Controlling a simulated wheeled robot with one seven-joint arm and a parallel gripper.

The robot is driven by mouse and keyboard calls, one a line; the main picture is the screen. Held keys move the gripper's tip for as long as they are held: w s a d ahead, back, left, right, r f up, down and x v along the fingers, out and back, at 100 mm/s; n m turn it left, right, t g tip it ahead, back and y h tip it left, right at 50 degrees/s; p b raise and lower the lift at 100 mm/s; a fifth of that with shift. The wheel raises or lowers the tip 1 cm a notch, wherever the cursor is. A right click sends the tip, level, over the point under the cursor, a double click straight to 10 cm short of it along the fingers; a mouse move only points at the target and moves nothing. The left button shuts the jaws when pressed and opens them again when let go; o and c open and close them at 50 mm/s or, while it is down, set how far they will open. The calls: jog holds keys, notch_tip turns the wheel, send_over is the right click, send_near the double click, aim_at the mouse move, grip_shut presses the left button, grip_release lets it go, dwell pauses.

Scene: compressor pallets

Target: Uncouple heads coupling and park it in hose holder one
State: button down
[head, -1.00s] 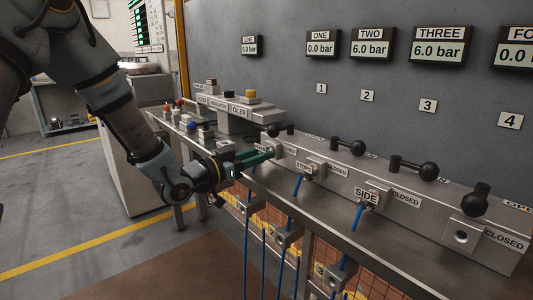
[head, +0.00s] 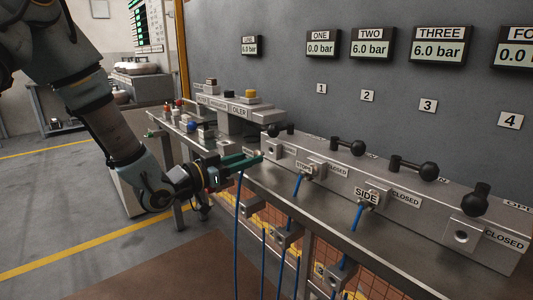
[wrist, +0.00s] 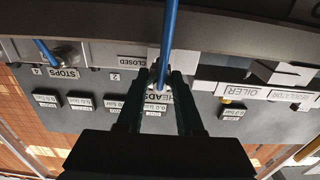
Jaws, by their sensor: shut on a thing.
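My gripper (head: 240,162), with dark green fingers, is shut on the heads coupling. In the wrist view the small metal coupling (wrist: 158,76) sits between the fingertips, with the HEADS label (wrist: 158,97) beside it. Its blue hose (head: 237,215) hangs from the fingertips past the bench edge. The first outlet block (head: 273,152) at the left of the manifold shows a bare port, a short gap to the right of the fingertips. Grey holder blocks (head: 285,240) sit below the bench edge; I cannot read which is holder one.
The STOPS coupling (head: 304,172) and SIDE coupling (head: 368,203) are on their outlets with blue hoses hanging. Black ball-handled levers (head: 429,171) stand on the manifold. Gauge ONE (head: 321,45) reads 0.0 bar. The OILER unit (head: 240,112) is behind my gripper.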

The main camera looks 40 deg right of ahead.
jog(key=shift+a, duration=0.95)
jog(key=shift+w, duration=0.1)
